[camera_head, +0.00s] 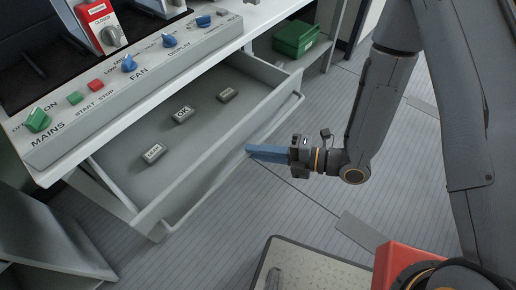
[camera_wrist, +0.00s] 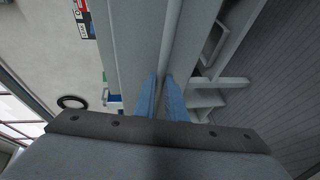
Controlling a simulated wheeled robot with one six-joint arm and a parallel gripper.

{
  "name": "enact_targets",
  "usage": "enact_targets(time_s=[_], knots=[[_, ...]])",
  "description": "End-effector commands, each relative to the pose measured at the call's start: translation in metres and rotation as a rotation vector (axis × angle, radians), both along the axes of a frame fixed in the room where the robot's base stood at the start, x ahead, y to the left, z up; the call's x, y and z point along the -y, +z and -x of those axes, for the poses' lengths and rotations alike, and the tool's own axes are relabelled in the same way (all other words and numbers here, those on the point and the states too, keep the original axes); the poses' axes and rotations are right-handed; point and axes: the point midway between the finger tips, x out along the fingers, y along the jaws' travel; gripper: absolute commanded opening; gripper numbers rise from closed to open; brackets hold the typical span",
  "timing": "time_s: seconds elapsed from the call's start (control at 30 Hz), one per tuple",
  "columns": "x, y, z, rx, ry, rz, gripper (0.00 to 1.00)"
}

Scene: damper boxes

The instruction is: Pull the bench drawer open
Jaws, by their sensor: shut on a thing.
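The bench drawer (camera_head: 205,165) stands well out from under the bench in the head view, with its inside showing. Three small labelled blocks lie on its floor: one marked OK (camera_head: 183,115), one pale (camera_head: 153,153) and one dark (camera_head: 227,95). A bar handle (camera_head: 284,118) runs along the drawer's front. My gripper (camera_head: 252,150) is at the middle of this front, its blue fingers shut on the handle. In the wrist view, the blue fingers (camera_wrist: 160,98) lie on both sides of the handle bar (camera_wrist: 169,45).
The bench's control panel (camera_head: 130,75) with knobs and buttons is above the drawer. A green box (camera_head: 296,38) sits on a shelf to the right. A red object (camera_head: 400,262) is at the lower right. Grey floor (camera_head: 270,205) in front of the drawer is clear.

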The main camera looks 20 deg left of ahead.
Motion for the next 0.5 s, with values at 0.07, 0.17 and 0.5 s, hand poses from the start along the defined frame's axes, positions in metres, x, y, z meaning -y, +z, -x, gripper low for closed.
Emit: enact_targets(time_s=[0.07, 0.17, 0.5], knots=[[0.0001, -0.0004, 0.0019, -0.003, 0.005, 0.001, 0.00], [0.0003, -0.0003, 0.0017, -0.003, 0.004, 0.001, 0.21], [0.0015, -0.0001, -0.0001, -0.001, 0.000, 0.000, 0.29]])
